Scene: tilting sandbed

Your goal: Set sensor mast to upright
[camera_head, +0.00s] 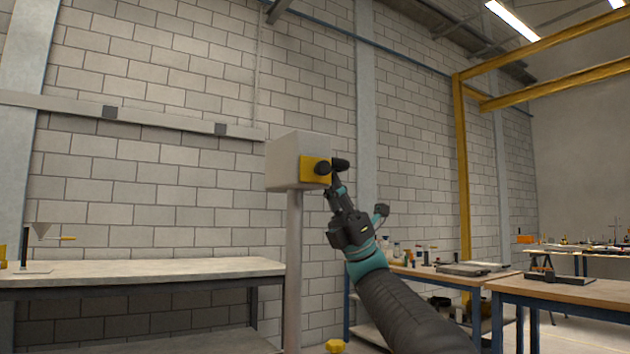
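A pale grey box (284,160) stands on an upright grey post (292,265) near the middle of the view. A yellow plate (308,165) with a dark round part is on the box's right-hand face. I cannot tell for sure whether this is the sensor mast or its control. My gripper (333,170) reaches up from the lower right to the yellow plate and overlaps the dark part in the picture. Its fingers are dark and small against it, so I cannot tell whether they touch it, or are open or shut.
A bench (140,270) stands at the left with a small stand and a yellow-handled item (42,237) on it. Tables (560,288) with tools stand at the right. A yellow frame (463,170) rises behind. A small yellow object (335,345) shows at the bottom edge.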

